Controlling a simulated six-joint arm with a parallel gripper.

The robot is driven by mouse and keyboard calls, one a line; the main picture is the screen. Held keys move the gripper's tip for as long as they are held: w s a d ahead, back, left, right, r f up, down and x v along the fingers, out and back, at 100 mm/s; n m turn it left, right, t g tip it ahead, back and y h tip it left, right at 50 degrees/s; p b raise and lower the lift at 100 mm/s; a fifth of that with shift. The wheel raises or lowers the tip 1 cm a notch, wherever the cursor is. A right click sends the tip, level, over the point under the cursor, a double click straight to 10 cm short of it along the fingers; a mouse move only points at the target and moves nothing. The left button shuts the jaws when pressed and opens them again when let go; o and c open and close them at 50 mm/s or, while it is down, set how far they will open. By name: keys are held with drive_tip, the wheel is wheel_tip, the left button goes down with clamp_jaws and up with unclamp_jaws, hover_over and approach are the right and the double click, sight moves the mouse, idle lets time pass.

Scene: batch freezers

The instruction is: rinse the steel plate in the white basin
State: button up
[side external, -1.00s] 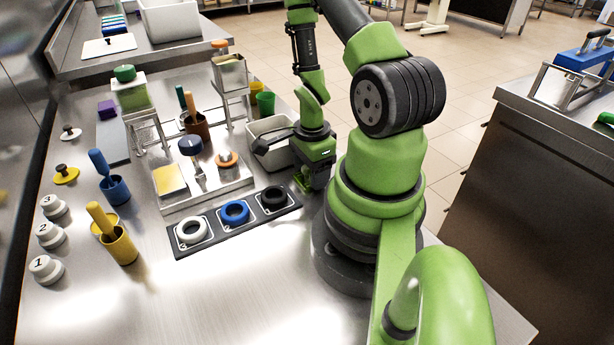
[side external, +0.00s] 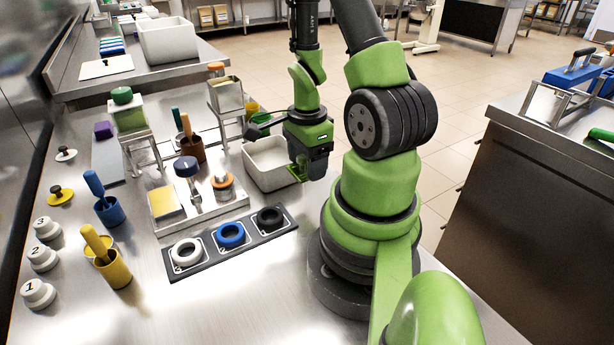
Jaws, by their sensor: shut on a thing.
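The white basin (side external: 283,179) stands at the right side of the steel bench, behind the strip of rings. My gripper (side external: 300,174) points down at the basin's right end, in front of part of its rim in this view. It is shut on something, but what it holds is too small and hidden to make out. I cannot pick out the steel plate for certain. I cannot tell whether the fingertips are inside the basin or above its edge.
A strip with white, blue and black rings (side external: 231,235) lies in front of the basin. A steel tray (side external: 206,212) with a yellow pad and knobbed tools is left of it. Several cups and numbered white knobs (side external: 38,292) stand further left. The front of the bench is clear.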

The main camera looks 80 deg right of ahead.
drive_tip(key=shift+r, duration=0.95)
drive_tip(key=shift+w+d+r, duration=0.2)
drive_tip(key=w+d+r, duration=0.2)
drive_tip(key=w+d, duration=0.5)
drive_tip(key=w, duration=0.2)
drive_tip(key=shift+s+d+f, duration=0.1)
drive_tip(key=shift+f, duration=2.55)
drive_tip(key=shift+d+f, duration=0.1)
drive_tip(key=shift+f, duration=2.55)
wheel_tip(320, 180, up, 8)
drive_tip(key=shift+r, duration=2)
